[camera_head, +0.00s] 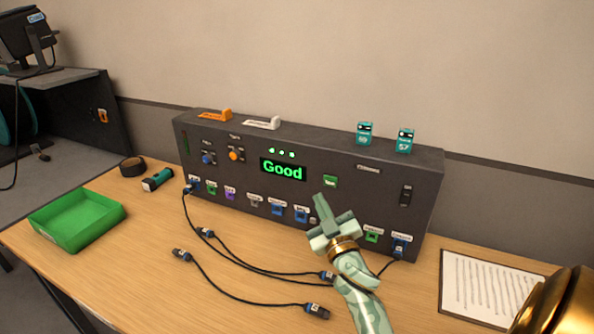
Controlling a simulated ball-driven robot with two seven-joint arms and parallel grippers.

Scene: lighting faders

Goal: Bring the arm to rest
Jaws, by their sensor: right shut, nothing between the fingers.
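My right gripper (324,213) is shut and empty. It is in front of the dark lighting console (345,170), over the lower right part of its face, and hides some of the sockets there. I cannot tell whether it touches the console. The console's display (283,169) reads "Good" in green, with small green lights above it. An orange fader (215,115) and a white fader (262,123) are on the console's top. My left gripper is not in view.
Several loose black cables (240,298) lie on the wooden table (150,290). A green tray (78,215), a flashlight (157,180) and a tape roll (132,167) are at left. A clipboard with paper (487,289) lies at right. Two teal blocks (405,141) stand on the console.

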